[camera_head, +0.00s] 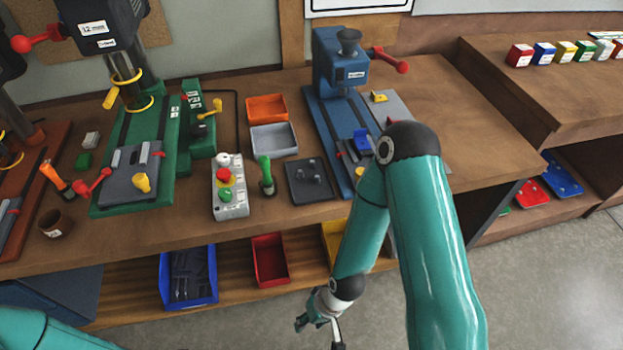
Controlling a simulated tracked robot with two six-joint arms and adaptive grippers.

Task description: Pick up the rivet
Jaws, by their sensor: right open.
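I cannot make out a rivet for certain. Several small dark pieces stand on a black square pad (298,193) on the workbench, but they are too small to name. My right gripper (320,332) is at the bottom of the camera_head view, hanging low in front of the bench's lower shelf. It is open, with nothing visible between its fingers. It is apart from the pad, which lies higher and farther back on the bench top. My left gripper is out of view; only a teal link of my left arm shows at the bottom left.
A green drill press (128,175) and a blue press (327,85) stand on the bench (300,222). Between them are an orange tray (250,113), a grey tray (258,146) and a button box (231,203). Blue (164,283) and red (257,266) bins sit on the shelf below.

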